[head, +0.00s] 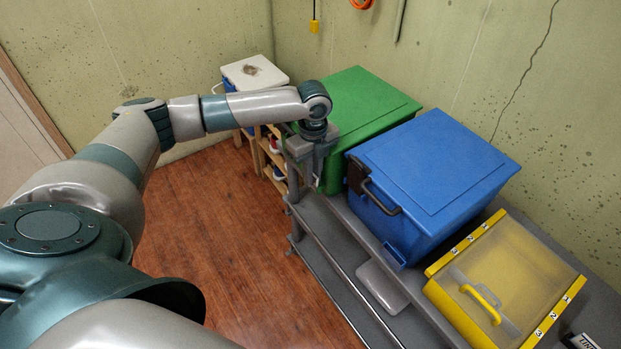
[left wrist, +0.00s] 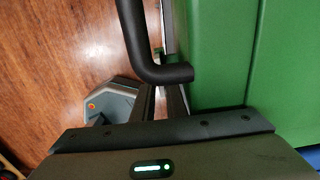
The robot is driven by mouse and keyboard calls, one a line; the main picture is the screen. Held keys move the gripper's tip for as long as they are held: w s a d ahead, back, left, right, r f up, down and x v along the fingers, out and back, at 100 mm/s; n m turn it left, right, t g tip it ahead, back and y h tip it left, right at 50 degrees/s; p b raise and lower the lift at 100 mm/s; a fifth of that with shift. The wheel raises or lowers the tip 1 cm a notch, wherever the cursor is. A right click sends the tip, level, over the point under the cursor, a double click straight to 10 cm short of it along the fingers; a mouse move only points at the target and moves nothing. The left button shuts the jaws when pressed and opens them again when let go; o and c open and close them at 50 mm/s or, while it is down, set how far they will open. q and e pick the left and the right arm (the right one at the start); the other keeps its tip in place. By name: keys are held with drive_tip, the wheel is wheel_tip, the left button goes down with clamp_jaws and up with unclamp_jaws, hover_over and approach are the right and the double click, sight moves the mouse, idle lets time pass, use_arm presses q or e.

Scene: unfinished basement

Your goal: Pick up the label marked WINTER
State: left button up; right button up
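A dark piece with white lettering (head: 582,342) is cut off at the bottom right corner of the head view. Only a few letters show, so I cannot tell whether it is the WINTER label. My left gripper (head: 318,182) points down beside the front of the green box (head: 365,105), far from that piece. In the left wrist view, its two dark fingers (left wrist: 162,104) stand apart with a narrow gap and nothing seen between them. The green box's black handle (left wrist: 150,60) lies close to the fingertips. My right gripper is not in view.
A blue box (head: 435,165) and a yellow bin with a clear lid and numbered edges (head: 515,275) stand on the grey shelf (head: 345,205). A clear flat container (head: 383,287) lies lower down. A white-lidded cooler (head: 254,72) stands at the back. The floor at left is clear.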

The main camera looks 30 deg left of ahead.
use_arm(q)
drive_tip(key=shift+s+f, duration=0.15)
drive_tip(key=shift+f, duration=0.1)
clamp_jaws()
drive_tip(key=shift+d, duration=0.1)
drive_tip(key=shift+f, duration=0.1)
